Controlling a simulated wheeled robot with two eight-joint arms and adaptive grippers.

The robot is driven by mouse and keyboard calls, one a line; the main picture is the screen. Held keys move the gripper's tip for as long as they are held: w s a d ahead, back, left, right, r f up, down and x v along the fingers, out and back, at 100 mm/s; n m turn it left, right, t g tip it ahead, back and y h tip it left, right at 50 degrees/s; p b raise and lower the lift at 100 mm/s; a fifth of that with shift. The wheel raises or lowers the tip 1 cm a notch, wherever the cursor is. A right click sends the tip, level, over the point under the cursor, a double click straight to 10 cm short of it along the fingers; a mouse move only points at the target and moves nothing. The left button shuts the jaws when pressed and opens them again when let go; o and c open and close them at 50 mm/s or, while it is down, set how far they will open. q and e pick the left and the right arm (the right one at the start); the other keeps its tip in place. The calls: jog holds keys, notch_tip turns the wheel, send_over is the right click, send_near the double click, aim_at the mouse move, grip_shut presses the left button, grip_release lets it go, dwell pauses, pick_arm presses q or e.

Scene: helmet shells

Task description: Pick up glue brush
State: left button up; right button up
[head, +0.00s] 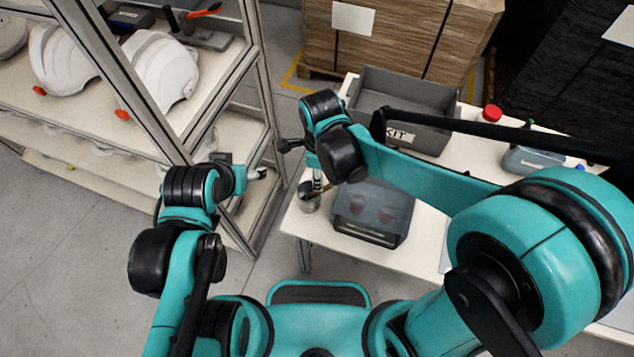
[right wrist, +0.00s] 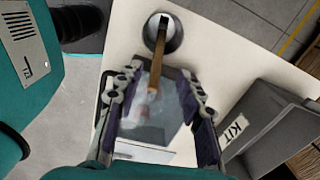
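The glue brush has a wooden handle (right wrist: 157,55) that rises out of a small round pot (right wrist: 175,42). In the head view the metallic pot (head: 307,198) stands at the near left corner of the white table, and the brush is largely hidden by my right arm. My right gripper (right wrist: 153,88) is open above the pot, with the handle's upper end between its spread fingers in the right wrist view; I see no contact. My left gripper (head: 258,174) is empty beside the shelf; its fingers are too small to read.
A dark box with a translucent front (head: 372,213) stands right of the pot. The shelf with white helmet shells (head: 160,70) borders the left.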

aim_at(316, 193)
jog(key=shift+f, duration=0.35)
jog(key=f+b, duration=0.1)
jog(key=f, duration=0.1)
jog(key=f+b, duration=0.1)
jog(key=f, duration=0.2)
jog(key=f+b, duration=0.1)
jog(key=f, duration=0.1)
jog(key=shift+d+f, duration=0.15)
jog(key=shift+d, duration=0.1)
jog(key=shift+s, duration=0.1)
jog(key=shift+c, duration=0.3)
grip_shut()
